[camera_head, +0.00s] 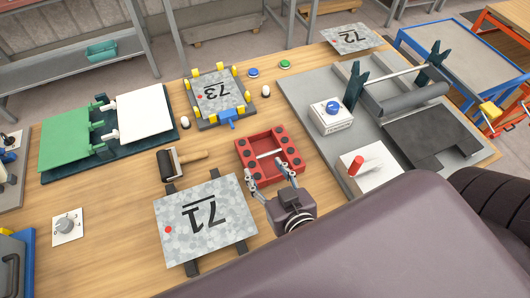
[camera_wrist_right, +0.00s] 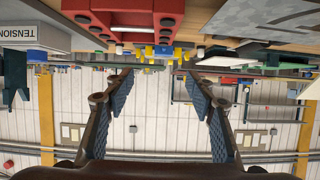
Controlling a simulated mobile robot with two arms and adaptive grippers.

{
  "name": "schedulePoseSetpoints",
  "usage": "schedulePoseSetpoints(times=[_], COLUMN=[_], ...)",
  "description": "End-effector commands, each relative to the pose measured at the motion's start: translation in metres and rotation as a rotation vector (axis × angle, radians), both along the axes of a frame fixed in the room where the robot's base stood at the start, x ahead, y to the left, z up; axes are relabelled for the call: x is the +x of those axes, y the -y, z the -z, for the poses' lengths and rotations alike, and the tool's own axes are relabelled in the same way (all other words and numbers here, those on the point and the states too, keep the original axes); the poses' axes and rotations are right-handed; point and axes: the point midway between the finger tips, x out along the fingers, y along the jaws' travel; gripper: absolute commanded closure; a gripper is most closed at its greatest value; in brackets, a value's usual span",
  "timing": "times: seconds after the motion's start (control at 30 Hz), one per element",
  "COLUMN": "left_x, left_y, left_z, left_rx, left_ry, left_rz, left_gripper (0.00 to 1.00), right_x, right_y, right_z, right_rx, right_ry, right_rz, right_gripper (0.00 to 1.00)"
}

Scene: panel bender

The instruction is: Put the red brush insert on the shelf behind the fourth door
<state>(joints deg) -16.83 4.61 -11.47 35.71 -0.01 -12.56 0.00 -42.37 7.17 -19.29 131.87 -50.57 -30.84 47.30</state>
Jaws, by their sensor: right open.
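A red frame-like block (camera_head: 270,139) with several dark round pads and a pale bar across its middle lies on the wooden table. It looks like the red brush insert. My right gripper (camera_head: 272,174) is open on its near side, fingertips close to its front edge; I cannot tell whether they touch it. In the right wrist view, which is upside down, the red block (camera_wrist_right: 125,18) shows at the top, beyond the fingers. The space between the open fingers (camera_wrist_right: 158,78) is empty. My left gripper is not in view. No row of doors or shelf behind a door is recognisable.
Plate 71 (camera_head: 205,222) lies left of my right gripper, with a black roller (camera_head: 168,163) behind it. Plate 73 (camera_head: 217,92) sits in a yellow-cornered fixture behind the red block. A grey machine base (camera_head: 310,95) stands right. Some bare table lies between.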

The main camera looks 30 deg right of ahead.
Motion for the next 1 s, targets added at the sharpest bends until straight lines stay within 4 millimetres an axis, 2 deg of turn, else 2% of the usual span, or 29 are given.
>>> schedulePoseSetpoints(times=[0.03, 0.1, 0.3, 0.43, 0.57, 1.0], left_x=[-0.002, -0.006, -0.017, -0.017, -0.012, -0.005], left_y=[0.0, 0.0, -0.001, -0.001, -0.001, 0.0], left_z=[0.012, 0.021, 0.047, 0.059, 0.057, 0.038], left_rx=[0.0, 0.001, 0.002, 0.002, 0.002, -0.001], left_ry=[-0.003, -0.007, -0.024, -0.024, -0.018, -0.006], left_rz=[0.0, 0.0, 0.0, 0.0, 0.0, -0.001], left_gripper=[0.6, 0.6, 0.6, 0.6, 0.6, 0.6], right_x=[0.0, 0.0, 0.0, 0.0, 0.003, 0.04], right_y=[0.0, 0.0, 0.0, 0.0, 0.0, -0.002], right_z=[0.012, 0.021, 0.046, 0.057, 0.059, 0.071], right_rx=[0.0, 0.0, 0.0, 0.0, -0.001, -0.002], right_ry=[0.0, -0.001, 0.0, 0.0, 0.001, 0.002], right_rz=[0.0, 0.0, 0.0, 0.0, 0.0, -0.001], right_gripper=[0.49, 0.49, 0.49, 0.49, 0.49, 0.49])
